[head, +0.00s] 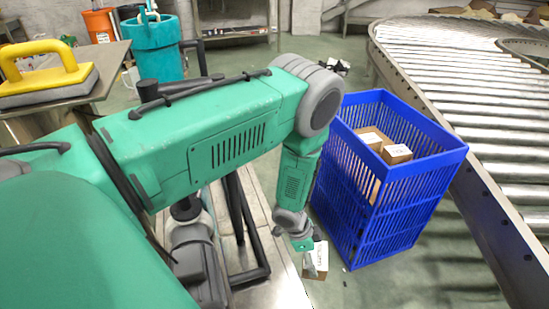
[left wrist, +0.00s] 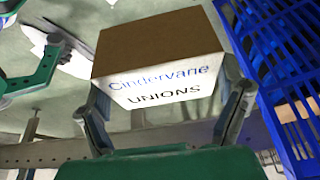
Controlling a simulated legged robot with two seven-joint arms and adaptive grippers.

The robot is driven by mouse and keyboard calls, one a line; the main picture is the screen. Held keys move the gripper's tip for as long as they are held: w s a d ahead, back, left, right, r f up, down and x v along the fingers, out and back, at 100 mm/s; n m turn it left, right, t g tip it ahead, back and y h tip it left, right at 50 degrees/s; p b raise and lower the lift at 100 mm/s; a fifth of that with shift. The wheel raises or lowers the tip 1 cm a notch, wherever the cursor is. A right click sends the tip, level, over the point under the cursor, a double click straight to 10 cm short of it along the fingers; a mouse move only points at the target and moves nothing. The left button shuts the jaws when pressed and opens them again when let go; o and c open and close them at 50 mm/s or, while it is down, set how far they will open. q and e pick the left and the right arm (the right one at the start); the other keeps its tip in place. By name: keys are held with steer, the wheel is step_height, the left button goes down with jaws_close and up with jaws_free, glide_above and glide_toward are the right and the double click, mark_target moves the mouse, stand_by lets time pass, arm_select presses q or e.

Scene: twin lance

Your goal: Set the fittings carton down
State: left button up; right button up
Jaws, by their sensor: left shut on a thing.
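The fittings carton is a small brown box with a white label. It shows in the head view (head: 320,257) just left of the blue crate. In the left wrist view the carton (left wrist: 158,70) reads "Cindervane UNIONS". My left gripper (head: 309,262) is shut on the carton, with one finger on each side, as the left wrist view (left wrist: 163,103) shows. The carton is outside the crate, low beside its near left corner. Its underside is hidden, so I cannot tell whether it touches anything below.
The blue slatted crate (head: 408,196) stands on the floor with brown cartons (head: 397,153) inside. A roller conveyor (head: 470,75) runs along the right. A table at left holds a yellow-handled float (head: 45,70). A teal bucket (head: 153,50) stands behind. Floor (head: 420,285) before the crate is clear.

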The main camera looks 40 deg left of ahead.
arm_select(q)
steer(key=s+a+f+m+g+b, duration=0.1)
steer(key=a+f+m+b, duration=0.2)
steer(key=f, duration=0.3)
steer(key=s+a+f+m+g+b, duration=0.2)
steer(key=a+f+m+b, duration=0.1)
steer(key=f+m, duration=0.2)
steer(key=s+a+f+m+g+b, duration=0.1)
steer(key=s+a+f+m+b, duration=0.1)
steer(key=f, duration=0.7)
steer(key=shift+s+a+f+m+g+b, duration=0.1)
steer(key=shift+a+f+m+g+b, duration=0.15)
steer(key=shift+a+m, duration=0.35)
steer(key=shift+s+a+m+g+b, duration=0.15)
steer(key=shift+a+m+b, duration=0.15)
steer(key=shift+m, duration=0.5)
steer(key=shift+w+f, duration=0.15)
steer(key=shift+f, duration=0.4)
step_height(320, 180, down, 3)
steer(key=shift+f+b, duration=0.15)
steer(key=shift+b, duration=1.05)
steer(key=shift+d, duration=0.1)
